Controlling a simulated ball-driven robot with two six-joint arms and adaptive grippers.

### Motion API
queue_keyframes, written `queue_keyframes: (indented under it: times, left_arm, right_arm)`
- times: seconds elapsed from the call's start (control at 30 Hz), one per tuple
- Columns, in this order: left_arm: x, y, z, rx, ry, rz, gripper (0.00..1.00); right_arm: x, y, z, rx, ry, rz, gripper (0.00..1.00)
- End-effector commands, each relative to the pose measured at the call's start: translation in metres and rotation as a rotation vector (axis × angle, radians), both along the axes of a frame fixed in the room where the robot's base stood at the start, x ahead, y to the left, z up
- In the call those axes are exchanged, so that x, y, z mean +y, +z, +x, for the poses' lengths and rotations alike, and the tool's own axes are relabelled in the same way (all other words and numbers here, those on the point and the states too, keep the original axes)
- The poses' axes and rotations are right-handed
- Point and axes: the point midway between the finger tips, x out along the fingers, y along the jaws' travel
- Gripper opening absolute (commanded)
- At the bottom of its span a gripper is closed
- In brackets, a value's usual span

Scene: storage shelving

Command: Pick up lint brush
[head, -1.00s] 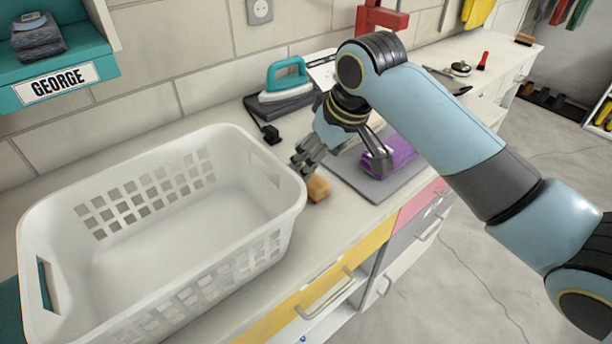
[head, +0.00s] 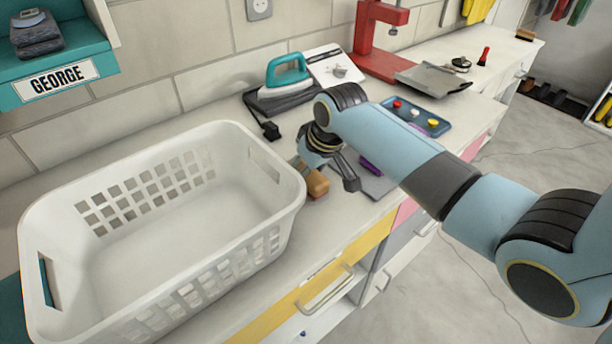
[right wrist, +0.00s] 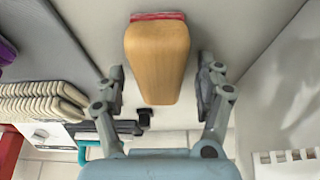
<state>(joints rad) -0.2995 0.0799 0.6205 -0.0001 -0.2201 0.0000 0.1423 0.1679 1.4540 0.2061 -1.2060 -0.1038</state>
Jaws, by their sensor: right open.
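The lint brush has a wooden handle (right wrist: 157,62) and a red edge at its far end. It lies on the counter beside the white basket, and its wooden body also shows in the head view (head: 317,184). My right gripper (head: 327,180) is low over it. In the right wrist view the right gripper (right wrist: 162,78) is open, with one finger on each side of the wooden handle and visible gaps on both sides. My left gripper is not in view.
The white laundry basket (head: 200,262) stands close on the left. A grey mat (head: 378,187) with a purple cloth (head: 369,165) lies to the right, partly hidden by my arm. A teal iron (head: 288,72), a blue tray (head: 432,122) and a red stand (head: 366,30) are behind.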

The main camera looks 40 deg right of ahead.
Motion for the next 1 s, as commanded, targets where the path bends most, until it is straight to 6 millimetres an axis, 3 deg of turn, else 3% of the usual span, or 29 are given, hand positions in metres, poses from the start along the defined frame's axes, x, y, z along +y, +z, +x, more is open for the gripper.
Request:
queue_keyframes:
  times: [0.57, 1.0]
  left_arm:
    - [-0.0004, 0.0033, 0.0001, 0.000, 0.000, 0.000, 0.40]
    - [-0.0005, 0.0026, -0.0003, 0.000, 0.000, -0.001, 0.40]
  right_arm:
    - [-0.0002, -0.0028, 0.0001, -0.001, 0.000, -0.001, 0.71]
    - [-0.0011, -0.0040, -0.0007, 0.001, -0.001, -0.003, 0.15]
